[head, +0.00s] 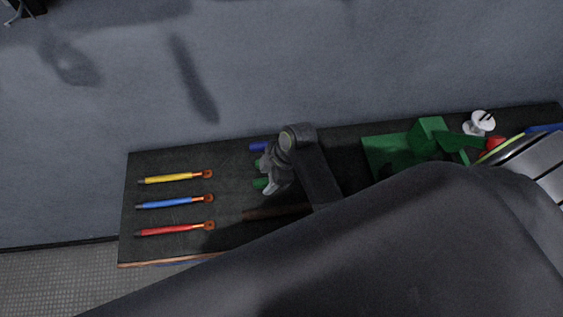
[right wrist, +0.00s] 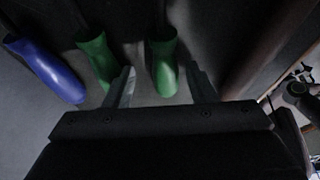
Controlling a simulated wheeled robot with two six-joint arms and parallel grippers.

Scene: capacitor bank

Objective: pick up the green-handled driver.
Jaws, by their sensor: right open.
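Two green-handled drivers lie side by side on the dark bench. One green handle (right wrist: 165,68) is between the two fingers of my right gripper (right wrist: 162,88), with a visible gap to the right finger. The other green handle (right wrist: 97,60) is just outside the left finger. In the head view, my right gripper (head: 268,180) is over the handles and partly hides both the nearer green one (head: 259,183) and the farther one (head: 257,163). The gripper is open. A dark part with grey prongs at the top left looks like my left gripper (head: 17,13), cut by the frame edge.
A blue handle (right wrist: 45,68) lies left of the green ones. Yellow (head: 170,179), blue (head: 172,203) and red (head: 172,230) leads lie at the bench's left. A brown rod (head: 272,212) lies nearby. A green block (head: 428,135) and white spool-like part (head: 481,122) are right.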

